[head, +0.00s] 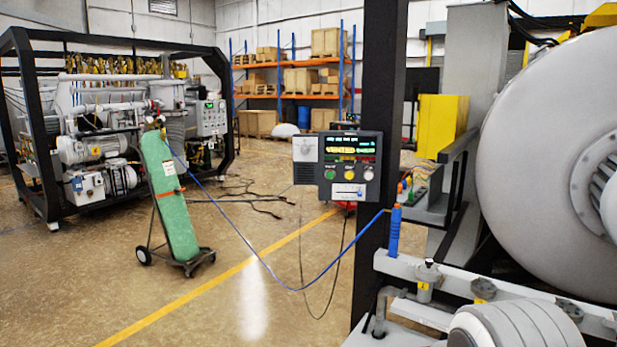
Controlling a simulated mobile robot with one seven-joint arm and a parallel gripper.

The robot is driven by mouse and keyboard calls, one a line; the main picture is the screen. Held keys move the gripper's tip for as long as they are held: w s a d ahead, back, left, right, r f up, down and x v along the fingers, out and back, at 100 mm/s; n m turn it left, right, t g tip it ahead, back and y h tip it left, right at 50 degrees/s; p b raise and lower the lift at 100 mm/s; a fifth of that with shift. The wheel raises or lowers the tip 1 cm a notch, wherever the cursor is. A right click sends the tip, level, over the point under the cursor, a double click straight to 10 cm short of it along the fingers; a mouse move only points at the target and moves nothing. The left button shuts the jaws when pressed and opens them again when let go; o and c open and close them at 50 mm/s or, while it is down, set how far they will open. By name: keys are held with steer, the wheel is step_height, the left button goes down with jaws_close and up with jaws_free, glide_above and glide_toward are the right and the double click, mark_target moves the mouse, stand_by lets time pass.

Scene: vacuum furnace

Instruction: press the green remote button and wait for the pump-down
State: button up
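A dark control panel (348,166) is mounted on a black post right of the middle in the head view. It has a lit display (350,147) with green and yellow lines, too small to read. A pale box (306,149) with a round knob is at the panel's left side. My gripper is not in view, so its place relative to the green button cannot be told.
A large grey round furnace door (550,165) fills the right side. A green gas cylinder (168,195) stands on a wheeled cart at left. A blue hose (262,262) hangs between it and a blue fitting (394,232) near the post. Open floor (190,285) lies at front left.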

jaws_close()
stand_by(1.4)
